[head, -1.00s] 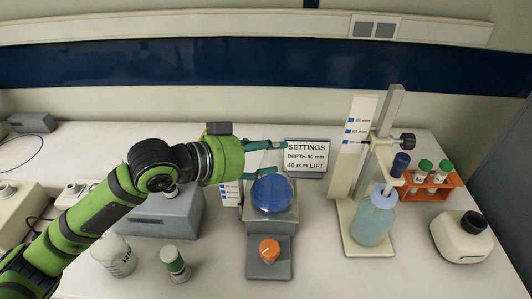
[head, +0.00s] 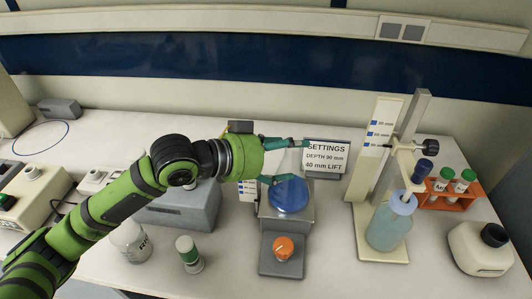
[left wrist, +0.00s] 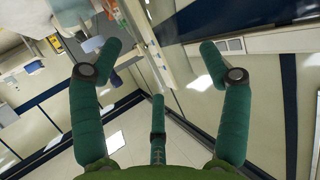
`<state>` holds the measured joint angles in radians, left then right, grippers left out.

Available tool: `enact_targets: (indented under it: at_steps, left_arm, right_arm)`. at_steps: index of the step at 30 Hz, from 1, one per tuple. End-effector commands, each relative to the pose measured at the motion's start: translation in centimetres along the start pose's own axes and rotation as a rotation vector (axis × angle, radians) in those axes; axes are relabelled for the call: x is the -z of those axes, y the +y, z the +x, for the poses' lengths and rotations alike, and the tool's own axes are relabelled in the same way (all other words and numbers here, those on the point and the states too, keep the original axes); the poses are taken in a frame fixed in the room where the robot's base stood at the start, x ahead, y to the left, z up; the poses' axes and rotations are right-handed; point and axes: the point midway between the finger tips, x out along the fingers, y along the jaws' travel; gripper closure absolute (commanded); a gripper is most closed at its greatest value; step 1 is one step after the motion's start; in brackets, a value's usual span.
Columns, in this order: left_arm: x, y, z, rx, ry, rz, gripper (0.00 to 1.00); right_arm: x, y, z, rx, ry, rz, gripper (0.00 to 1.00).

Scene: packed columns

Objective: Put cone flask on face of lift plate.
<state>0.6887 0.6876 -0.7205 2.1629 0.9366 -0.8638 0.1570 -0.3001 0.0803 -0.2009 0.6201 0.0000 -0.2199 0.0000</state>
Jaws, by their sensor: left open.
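The cone flask (head: 289,196) is clear, with a broad blue base and a faint, narrower upper part. It appears upright on the grey lift plate (head: 304,220), above a lower body with an orange knob. My left gripper (head: 298,160) reaches in from the left at the height of the flask's upper part. Its fingers are open, one behind the neck and one in front, with no clear grip. In the left wrist view, the open fingers (left wrist: 160,55) are spread and no flask shows clearly between them. My right gripper is not in view.
A settings sign (head: 327,158) stands just behind the flask. To the right are a scaled stand (head: 375,150), a bottle of pale blue liquid (head: 388,230), an orange tube rack (head: 450,202) and a cream device (head: 480,250). A grey box (head: 185,208) sits below my left arm.

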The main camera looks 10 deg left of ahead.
Motion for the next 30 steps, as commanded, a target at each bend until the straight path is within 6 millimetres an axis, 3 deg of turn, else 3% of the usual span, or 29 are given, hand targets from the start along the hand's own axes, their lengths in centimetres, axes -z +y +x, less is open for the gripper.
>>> enact_targets:
  at_steps: [15, 21, 30]
  left_arm:
    - [-0.4, -0.2, -9.7, 0.006, -0.005, 0.001, 0.23]
    - [-0.2, 0.0, -11.4, 0.002, -0.003, 0.001, 0.23]
    - [-0.1, 0.0, -11.7, 0.001, -0.002, 0.0, 0.23]
  right_arm:
    - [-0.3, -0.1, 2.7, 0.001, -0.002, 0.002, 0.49]
    - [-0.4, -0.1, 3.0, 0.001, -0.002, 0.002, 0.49]
    - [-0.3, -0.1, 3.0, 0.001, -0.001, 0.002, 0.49]
